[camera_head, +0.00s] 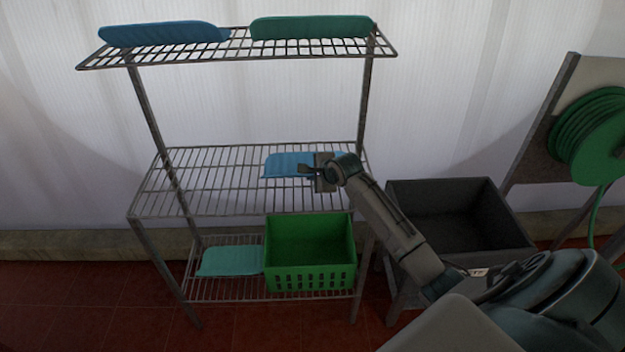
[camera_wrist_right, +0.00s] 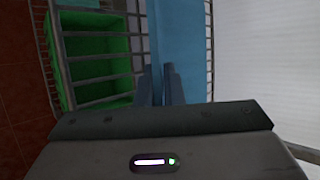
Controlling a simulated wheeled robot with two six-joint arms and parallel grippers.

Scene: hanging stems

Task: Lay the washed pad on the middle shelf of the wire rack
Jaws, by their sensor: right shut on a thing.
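The wire rack (camera_head: 147,112) has three shelves. A blue pad (camera_head: 287,165) is at the right part of the middle shelf (camera_head: 215,185), partly hidden behind my right gripper (camera_head: 308,171). The gripper is shut on the pad's near edge. In the right wrist view the blue pad (camera_wrist_right: 183,45) reaches away from the closed fingers (camera_wrist_right: 160,85), with shelf wires on both sides. I cannot tell whether the pad rests on the wires or is just above them. My left gripper is not in view.
A blue pad (camera_head: 163,33) and a green pad (camera_head: 312,27) lie on the top shelf. The bottom shelf holds a teal pad (camera_head: 230,261) and a green crate (camera_head: 310,250). A dark tub (camera_head: 455,215) and a hose reel (camera_head: 590,135) stand right. The middle shelf's left is clear.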

